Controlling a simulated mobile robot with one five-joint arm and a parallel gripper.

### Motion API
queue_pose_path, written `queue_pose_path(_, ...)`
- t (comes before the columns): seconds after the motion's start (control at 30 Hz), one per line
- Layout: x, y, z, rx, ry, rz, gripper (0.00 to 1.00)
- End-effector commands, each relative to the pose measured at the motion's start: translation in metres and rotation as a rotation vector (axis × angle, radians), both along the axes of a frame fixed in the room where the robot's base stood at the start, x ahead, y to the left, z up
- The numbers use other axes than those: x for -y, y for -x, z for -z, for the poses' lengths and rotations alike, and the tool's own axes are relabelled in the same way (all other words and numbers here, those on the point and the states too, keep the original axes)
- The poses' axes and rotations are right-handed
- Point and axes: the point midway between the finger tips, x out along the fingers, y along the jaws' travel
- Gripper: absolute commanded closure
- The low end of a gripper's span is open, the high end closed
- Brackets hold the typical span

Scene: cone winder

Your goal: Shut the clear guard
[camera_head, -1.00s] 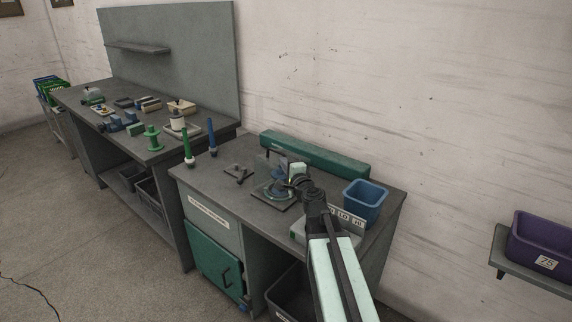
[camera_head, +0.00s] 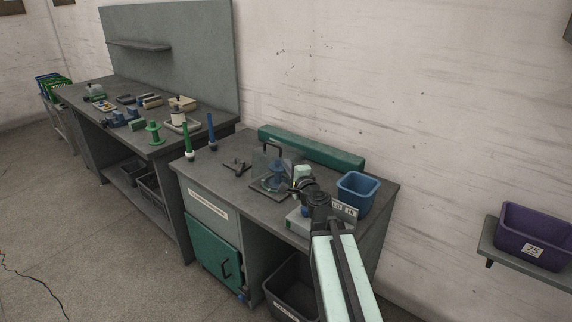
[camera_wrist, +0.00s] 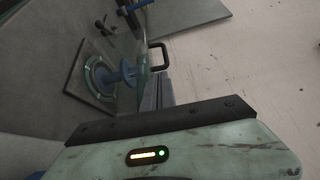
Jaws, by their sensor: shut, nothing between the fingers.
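The clear guard (camera_head: 274,158) is a see-through cover with a black handle, standing around the winder on the near bench. Its faint panels show over the blue and grey winder (camera_head: 274,183); I cannot tell exactly how far it is closed. In the wrist view the guard's black loop handle (camera_wrist: 158,56) is just beyond my fingertips, with the blue spool part of the winder (camera_wrist: 122,77) at the left. My gripper (camera_head: 296,186) is shut and empty, at the right side of the winder. In the wrist view its grey fingers (camera_wrist: 158,93) point toward the handle, apparently not around it.
A blue bin (camera_head: 358,192) and a LO/HI labelled box (camera_head: 312,218) stand to the right. A long green case (camera_head: 312,148) lies behind. Green and blue spindles (camera_head: 187,140) stand at the left. A dark three-armed piece (camera_head: 236,165) lies left of the winder.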

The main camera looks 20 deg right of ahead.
Motion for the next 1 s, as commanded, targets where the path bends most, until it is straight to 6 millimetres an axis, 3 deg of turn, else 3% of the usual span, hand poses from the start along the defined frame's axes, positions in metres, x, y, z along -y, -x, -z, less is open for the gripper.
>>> queue_pose_path(0.07, -0.002, 0.0, 0.001, -0.002, 0.007, -0.006, 1.0)
queue_pose_path(0.13, -0.019, 0.0, 0.006, -0.022, 0.057, -0.059, 1.0)
queue_pose_path(0.17, -0.033, 0.001, 0.011, -0.039, 0.101, -0.103, 1.0)
queue_pose_path(0.23, -0.08, 0.008, 0.034, -0.108, 0.255, -0.261, 1.0)
queue_pose_path(0.3, -0.133, 0.029, 0.074, -0.223, 0.46, -0.472, 1.0)
queue_pose_path(0.4, -0.178, 0.083, 0.145, -0.448, 0.757, -0.776, 1.0)
queue_pose_path(0.47, -0.183, 0.12, 0.18, -0.598, 0.908, -0.93, 1.0)
queue_pose_path(0.53, -0.174, 0.161, 0.208, -0.772, 1.046, -1.071, 1.0)
queue_pose_path(0.6, -0.16, 0.194, 0.222, -0.924, 1.141, -1.167, 1.0)
queue_pose_path(0.7, -0.143, 0.222, 0.228, -1.072, 1.215, -1.238, 1.0)
queue_pose_path(0.8, -0.139, 0.232, 0.229, -1.128, 1.244, -1.265, 1.0)
queue_pose_path(1.0, -0.138, 0.233, 0.229, -1.132, 1.244, -1.266, 1.0)
